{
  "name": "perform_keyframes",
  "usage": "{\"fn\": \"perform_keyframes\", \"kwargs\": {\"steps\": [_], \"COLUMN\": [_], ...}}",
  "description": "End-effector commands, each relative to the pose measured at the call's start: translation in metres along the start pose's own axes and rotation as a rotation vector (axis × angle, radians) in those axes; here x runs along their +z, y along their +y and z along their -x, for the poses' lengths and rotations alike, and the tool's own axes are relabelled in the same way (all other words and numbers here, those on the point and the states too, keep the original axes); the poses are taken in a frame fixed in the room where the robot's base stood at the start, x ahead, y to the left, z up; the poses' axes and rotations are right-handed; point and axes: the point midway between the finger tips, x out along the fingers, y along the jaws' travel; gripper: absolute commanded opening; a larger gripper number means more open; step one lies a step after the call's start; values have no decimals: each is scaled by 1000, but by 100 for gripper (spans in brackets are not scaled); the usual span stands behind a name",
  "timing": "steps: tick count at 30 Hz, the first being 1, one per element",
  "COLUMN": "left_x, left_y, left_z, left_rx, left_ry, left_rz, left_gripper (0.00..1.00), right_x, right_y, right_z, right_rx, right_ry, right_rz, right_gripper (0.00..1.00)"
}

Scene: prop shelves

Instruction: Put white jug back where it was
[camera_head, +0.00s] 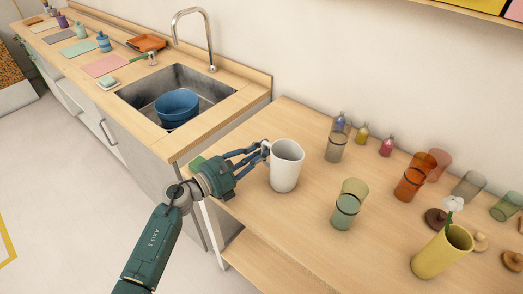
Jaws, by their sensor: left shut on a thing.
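The white jug (285,168) stands upright at the left part of the wooden table, or just above its top; I cannot tell which. Its handle side faces left. My left gripper (264,150) comes in from the left and is shut on the jug at its handle side. The fingers partly hide the handle. My right gripper does not show.
Stacked green-yellow glasses (348,204) and stacked grey glasses (338,139) stand right of the jug. Orange glasses (412,182) and a yellow vase (440,252) are further right. A sink (215,93) holding blue bowls (177,104) is behind left. The table front is clear.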

Motion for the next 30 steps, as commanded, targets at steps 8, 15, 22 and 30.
{"fn": "perform_keyframes", "kwargs": {"steps": [8, 15, 22, 30], "left_x": [-2, -2, -3, -5], "left_y": [0, 0, 0, 0], "left_z": [0, 0, 13, 70], "left_rx": [0, 0, 1, 0], "left_ry": [0, 0, 4, 5], "left_rz": [0, 0, -1, -2], "left_gripper": [34, 34, 34, 34], "right_x": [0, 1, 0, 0], "right_y": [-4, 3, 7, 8], "right_z": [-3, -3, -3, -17], "right_rx": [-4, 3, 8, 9], "right_ry": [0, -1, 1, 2], "right_rz": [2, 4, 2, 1], "right_gripper": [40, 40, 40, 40]}}
